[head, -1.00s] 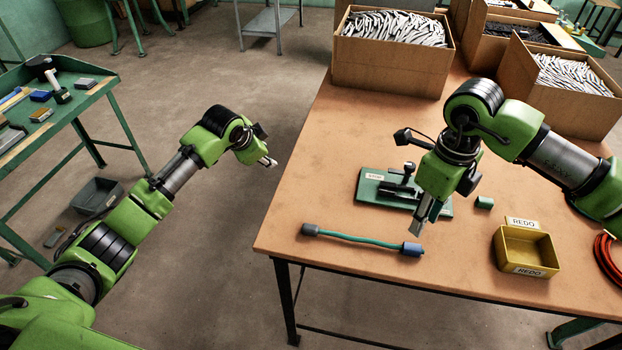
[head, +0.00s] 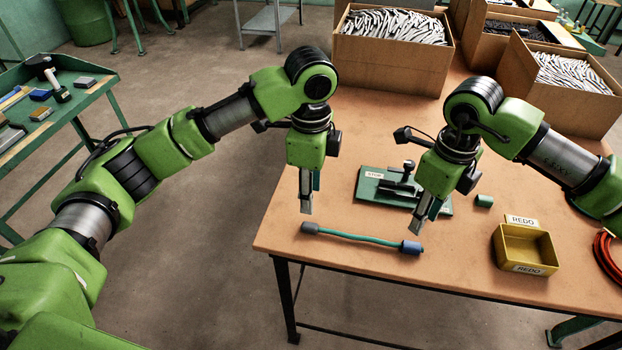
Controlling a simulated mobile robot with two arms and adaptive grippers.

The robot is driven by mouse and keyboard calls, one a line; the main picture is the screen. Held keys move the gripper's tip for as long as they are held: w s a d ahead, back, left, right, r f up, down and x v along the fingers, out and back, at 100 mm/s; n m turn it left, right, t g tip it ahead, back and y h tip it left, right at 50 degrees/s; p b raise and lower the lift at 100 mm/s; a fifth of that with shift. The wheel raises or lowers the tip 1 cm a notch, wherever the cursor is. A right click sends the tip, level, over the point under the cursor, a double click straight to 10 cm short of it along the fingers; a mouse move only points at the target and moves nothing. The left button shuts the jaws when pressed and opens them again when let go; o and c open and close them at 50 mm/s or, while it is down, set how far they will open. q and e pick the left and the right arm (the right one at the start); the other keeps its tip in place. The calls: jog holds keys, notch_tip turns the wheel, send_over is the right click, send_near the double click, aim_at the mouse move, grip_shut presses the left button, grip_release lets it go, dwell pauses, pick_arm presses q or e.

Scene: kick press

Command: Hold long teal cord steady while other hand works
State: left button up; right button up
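The teal cord (head: 357,237) lies nearly straight on the tabletop near its front left edge. It has a dark grey end piece (head: 310,228) on the left and a blue-grey end piece (head: 411,247) on the right. My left gripper (head: 309,204) points down just above and behind the left end piece; its fingers look apart, with nothing between them. My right gripper (head: 424,224) points down close behind the right end piece, open and empty. Neither gripper visibly touches the cord.
A green press fixture (head: 374,190) marked STOP stands behind the cord, partly hidden by my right gripper. A small green piece (head: 484,201) and a yellow REDO bin (head: 525,250) are to its right. Boxes of parts (head: 390,65) line the back. An orange cable coil (head: 606,255) lies at far right.

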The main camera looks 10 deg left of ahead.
aim_at(311, 225)
pick_arm(q)
notch_tip(311, 225, down, 10)
jog(key=shift+f, duration=0.2)
grip_shut()
dwell(0.7)
